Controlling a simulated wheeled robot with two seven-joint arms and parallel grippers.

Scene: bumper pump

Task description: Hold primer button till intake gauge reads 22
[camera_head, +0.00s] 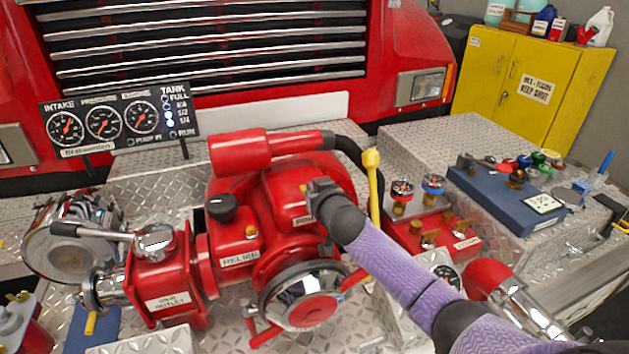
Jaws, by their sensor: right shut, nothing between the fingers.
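The red pump (232,254) fills the middle of the view. My right arm, in a purple sleeve, reaches in from the lower right. My right gripper (314,189) is shut and empty, with its tip at the pump's upper right face. A partly covered white label (303,220) is just below the tip. The primer button itself is hidden, so I cannot tell whether it is pressed. The intake gauge (66,129) is the leftmost dial on the black panel (120,119); its needle is too small to read exactly. My left gripper is not in view.
A black knob (221,207) and a chrome-capped outlet (303,296) are on the pump. A yellow-ended lever (372,170) stands close beside my right gripper. Red and blue valve knobs (433,184) are to the right. A blue tray (492,201) lies farther right.

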